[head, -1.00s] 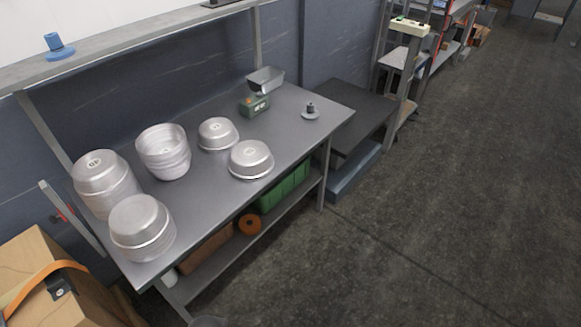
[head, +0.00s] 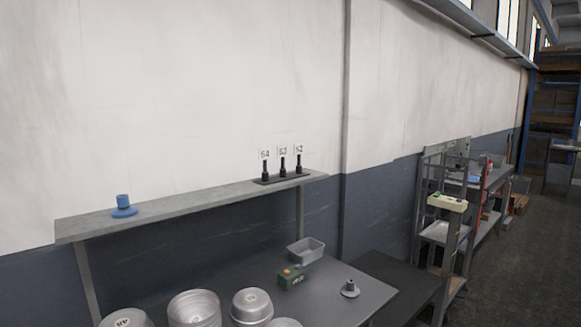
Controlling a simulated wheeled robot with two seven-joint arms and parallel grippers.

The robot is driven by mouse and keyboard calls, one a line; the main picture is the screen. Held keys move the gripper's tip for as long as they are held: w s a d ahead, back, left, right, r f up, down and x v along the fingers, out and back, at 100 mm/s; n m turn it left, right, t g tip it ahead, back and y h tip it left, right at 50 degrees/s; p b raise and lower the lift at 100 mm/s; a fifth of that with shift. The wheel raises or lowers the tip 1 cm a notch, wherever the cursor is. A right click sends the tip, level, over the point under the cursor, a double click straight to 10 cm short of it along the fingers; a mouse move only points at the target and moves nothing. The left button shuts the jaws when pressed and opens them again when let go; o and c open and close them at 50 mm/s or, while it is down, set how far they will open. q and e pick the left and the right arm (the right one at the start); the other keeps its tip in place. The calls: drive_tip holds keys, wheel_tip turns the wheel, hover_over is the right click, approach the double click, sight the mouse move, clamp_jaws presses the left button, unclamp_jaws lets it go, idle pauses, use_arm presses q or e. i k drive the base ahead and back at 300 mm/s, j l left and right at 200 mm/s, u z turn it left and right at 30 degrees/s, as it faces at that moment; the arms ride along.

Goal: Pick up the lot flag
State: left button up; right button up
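Three small lot flags stand upright in a row on a dark base (head: 282,179) at the right end of the upper shelf (head: 190,206). Each has a black stem and a small white card with dark marks. The left flag (head: 265,164) seems to read 54, the middle flag (head: 283,161) 53, and the right flag (head: 299,160) 52, though the print is tiny. Neither of my grippers shows in the head view.
A blue stand (head: 124,207) sits on the shelf's left part.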

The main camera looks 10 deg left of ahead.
sight(282, 151)
drive_tip(key=i+l+u, duration=0.1)
drive_tip(key=i+l, duration=0.2)
drive_tip(key=l, duration=0.25)
drive_tip(key=i+l+u, duration=0.1)
drive_tip(key=i+l, duration=0.15)
drive_tip(key=l, duration=0.3)
drive_tip(key=i+l+u, duration=0.15)
drive_tip(key=l, duration=0.45)
drive_tip(key=i+l+u, duration=0.1)
drive_tip(key=i+l, duration=0.25)
drive_tip(key=l, duration=0.25)
drive_tip(key=i+l+u, duration=0.1)
drive_tip(key=l, duration=0.55)
drive_tip(key=i+l+u, duration=0.1)
drive_tip(key=i+l, duration=0.15)
drive_tip(key=l, duration=0.4)
drive_tip(key=i+l+u, duration=0.1)
drive_tip(key=l, duration=0.55)
drive_tip(key=i+l+u, duration=0.15)
drive_tip(key=l, duration=0.5)
